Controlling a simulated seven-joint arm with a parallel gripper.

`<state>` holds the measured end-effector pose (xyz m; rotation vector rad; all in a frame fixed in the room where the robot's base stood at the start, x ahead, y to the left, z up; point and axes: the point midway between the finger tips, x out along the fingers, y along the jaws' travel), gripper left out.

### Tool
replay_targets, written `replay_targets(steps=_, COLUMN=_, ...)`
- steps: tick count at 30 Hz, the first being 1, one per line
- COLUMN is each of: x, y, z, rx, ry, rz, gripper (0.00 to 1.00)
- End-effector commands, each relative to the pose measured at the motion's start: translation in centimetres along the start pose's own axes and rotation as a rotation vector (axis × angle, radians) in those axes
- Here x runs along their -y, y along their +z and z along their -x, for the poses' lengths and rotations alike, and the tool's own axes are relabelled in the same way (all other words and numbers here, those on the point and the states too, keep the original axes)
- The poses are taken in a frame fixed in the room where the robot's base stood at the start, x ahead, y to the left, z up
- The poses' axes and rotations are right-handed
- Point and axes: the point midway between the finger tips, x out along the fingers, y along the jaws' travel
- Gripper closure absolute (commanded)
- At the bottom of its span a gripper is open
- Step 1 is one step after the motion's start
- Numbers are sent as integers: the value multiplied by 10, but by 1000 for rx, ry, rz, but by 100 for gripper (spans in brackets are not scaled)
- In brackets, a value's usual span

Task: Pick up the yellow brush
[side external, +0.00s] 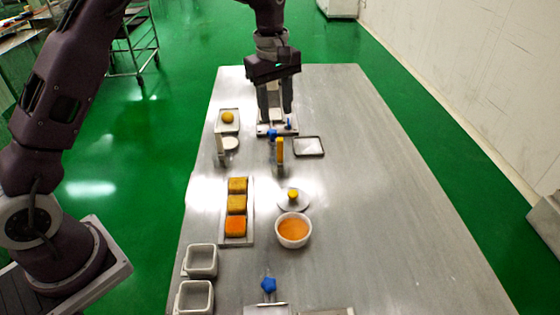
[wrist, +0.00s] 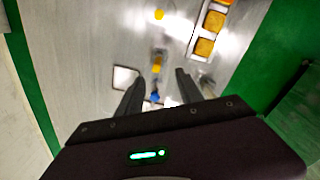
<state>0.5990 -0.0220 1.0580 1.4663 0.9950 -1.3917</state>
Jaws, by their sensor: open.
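The yellow brush (side external: 280,148) appears to be the narrow yellow upright piece near the middle of the steel table; its lower end is hard to make out. In the wrist view the yellow brush (wrist: 157,65) lies just beyond the fingertips, roughly between their lines. My gripper (side external: 276,110) is open and empty, pointing down over the far part of the table, behind the brush in the side view. Its two dark fingers (wrist: 160,76) are spread apart in the wrist view, not touching the brush.
A white piece (side external: 221,146) stands left. Nearer are a tray of yellow-orange blocks (side external: 237,204), a yellow-knobbed lid (side external: 292,198) and an orange-filled bowl (side external: 292,231). The table's right side is clear.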

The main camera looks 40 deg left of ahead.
Motion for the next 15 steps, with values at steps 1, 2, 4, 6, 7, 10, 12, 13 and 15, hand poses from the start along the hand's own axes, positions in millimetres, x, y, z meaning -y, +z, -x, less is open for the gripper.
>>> replay_targets(steps=1, x=-9, y=-5, z=-25, rx=3, ry=-26, rz=53, gripper=57)
replay_targets(steps=2, x=-14, y=-7, z=-36, rx=4, ry=-37, rz=84, gripper=57)
replay_targets(steps=4, x=-19, y=-9, z=-54, rx=5, ry=-54, rz=134, gripper=57)
replay_targets(steps=6, x=-21, y=-11, z=-64, rx=4, ry=-62, rz=158, gripper=57)
replay_targets(steps=7, x=-21, y=-11, z=-68, rx=5, ry=-63, rz=163, gripper=57)
replay_targets(steps=10, x=-19, y=-11, z=-81, rx=5, ry=-66, rz=166, gripper=57)
replay_targets(steps=12, x=-16, y=-10, z=-91, rx=5, ry=-65, rz=165, gripper=57)
replay_targets(steps=13, x=-15, y=-10, z=-96, rx=6, ry=-65, rz=165, gripper=57)
replay_targets(steps=15, x=-10, y=-10, z=-110, rx=5, ry=-66, rz=165, gripper=57)
